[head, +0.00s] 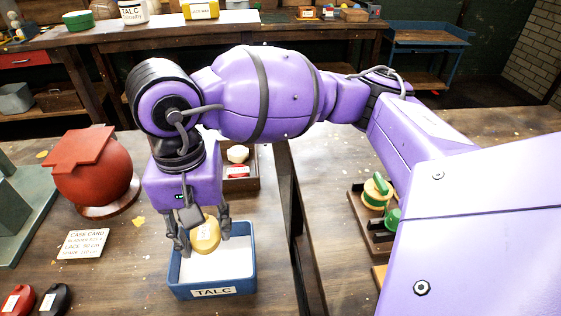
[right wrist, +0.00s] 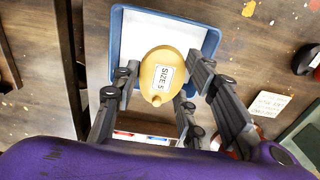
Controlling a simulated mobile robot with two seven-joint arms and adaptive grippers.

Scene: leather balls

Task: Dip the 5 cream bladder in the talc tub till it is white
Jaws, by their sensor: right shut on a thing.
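The cream bladder (head: 207,236) is a yellowish-cream ball. In the right wrist view the bladder (right wrist: 158,72) has a white label reading SIZE 5 and a small nub; no white coating shows on it. My right gripper (head: 203,243) points down and is shut on the bladder, its fingers on either side. The blue talc tub (head: 243,281), labelled TALC, is right below, with white powder (head: 222,264) inside. In the right wrist view the tub (right wrist: 116,45) lies behind the bladder. I cannot tell whether the bladder touches the powder. My left gripper is not in view.
A red ball-shaped object (head: 92,172) and a case card (head: 84,244) are left of the tub. A wooden tray (head: 240,186) with small pieces lies behind it. Red and black items (head: 54,299) are at the front left. A gap runs right of the tub.

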